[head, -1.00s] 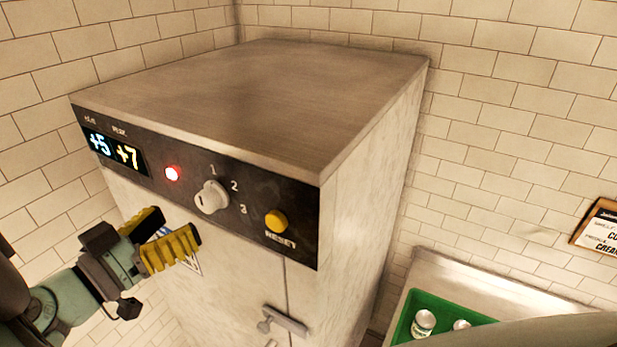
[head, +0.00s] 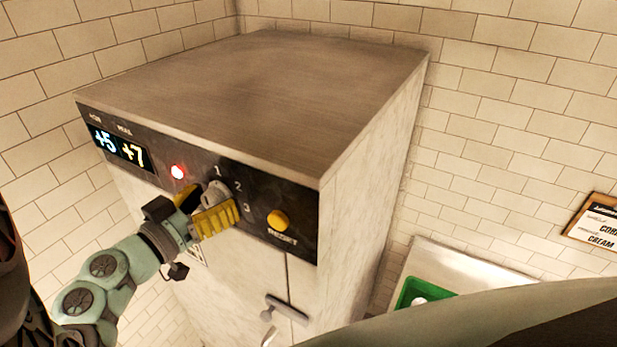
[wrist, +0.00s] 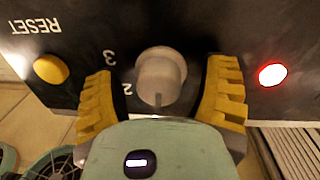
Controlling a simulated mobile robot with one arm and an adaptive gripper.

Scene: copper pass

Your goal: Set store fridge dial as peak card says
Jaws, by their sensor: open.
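The dial (head: 216,193) is a pale round knob on the black panel of the fridge (head: 375,165), with 1, 2 and 3 around it. In the wrist view, which is upside down, the dial (wrist: 160,76) stands between my fingers. Its dark mark points down there, away from the 2 and 3; the 1 is hidden. My gripper (head: 205,203) is open around the dial, with gaps visible on both sides in the wrist view. The display (head: 118,148) reads +5 and +7, the +7 under a word like PEAK. A printed label (head: 198,256) below the panel is mostly hidden behind my gripper.
A lit red lamp (head: 178,171) is left of the dial and a yellow RESET button (head: 278,219) is right of it. A door handle (head: 287,308) sticks out below. A green crate (head: 408,291) and a wall board (head: 596,222) are at the right.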

